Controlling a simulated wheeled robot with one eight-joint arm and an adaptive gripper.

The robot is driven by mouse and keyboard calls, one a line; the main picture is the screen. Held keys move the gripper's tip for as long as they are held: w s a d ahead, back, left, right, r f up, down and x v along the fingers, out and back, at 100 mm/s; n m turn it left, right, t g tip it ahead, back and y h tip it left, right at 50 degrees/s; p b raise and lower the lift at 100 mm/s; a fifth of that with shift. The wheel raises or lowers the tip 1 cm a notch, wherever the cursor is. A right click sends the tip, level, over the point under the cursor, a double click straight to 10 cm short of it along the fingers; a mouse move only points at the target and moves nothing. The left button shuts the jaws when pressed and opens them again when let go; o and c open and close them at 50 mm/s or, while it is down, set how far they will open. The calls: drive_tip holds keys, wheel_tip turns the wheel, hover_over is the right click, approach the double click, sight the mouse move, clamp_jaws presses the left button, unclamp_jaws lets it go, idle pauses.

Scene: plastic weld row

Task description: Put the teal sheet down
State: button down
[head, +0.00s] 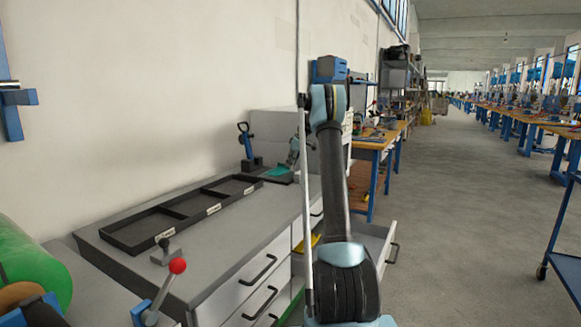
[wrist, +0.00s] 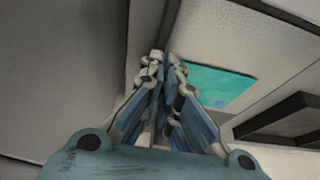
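The teal sheet (head: 278,171) is a thin flat piece at the far end of the grey bench, near a dark low base. In the wrist view the teal sheet (wrist: 222,84) shows right of my fingers against a pale grey surface, with a small blue mark near its lower edge. My right finger overlaps its left side. My gripper (head: 295,155) is low over the bench end, beside the sheet. In the wrist view the fingers of my gripper (wrist: 161,62) are close together, and I see nothing between them. Whether the sheet touches the bench is unclear.
A black tray (head: 160,219) with labelled compartments lies along the bench; its edge shows in the wrist view (wrist: 270,113). A blue-handled hand tool (head: 246,145) stands behind. A red-knobbed lever (head: 177,267) is at the near end. A drawer (head: 376,246) stands open.

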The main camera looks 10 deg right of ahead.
drive_tip(key=c, duration=1.8)
unclamp_jaws()
drive_tip(key=v, duration=1.2)
drive_tip(key=s+a+r+m+h, duration=0.1)
drive_tip(key=s+a+m, duration=0.15)
drive_tip(key=s, duration=1.65)
drive_tip(key=s+a+r+m+h, duration=0.1)
drive_tip(key=s+a+m, duration=0.15)
drive_tip(key=s, duration=1.55)
drive_tip(key=s+f+m, duration=0.2)
drive_tip(key=s+f, duration=0.5)
drive_tip(key=s, duration=0.4)
drive_tip(key=s+f+m+h, duration=0.1)
drive_tip(key=s+f, duration=0.7)
drive_tip(key=s, duration=0.2)
drive_tip(key=s+d+f+m, duration=0.1)
drive_tip(key=s+f+m, duration=0.1)
drive_tip(key=s+f, duration=0.5)
drive_tip(key=s, duration=0.4)
drive_tip(key=shift+s+f+m+h, duration=0.3)
drive_tip(key=shift+f, duration=0.05)
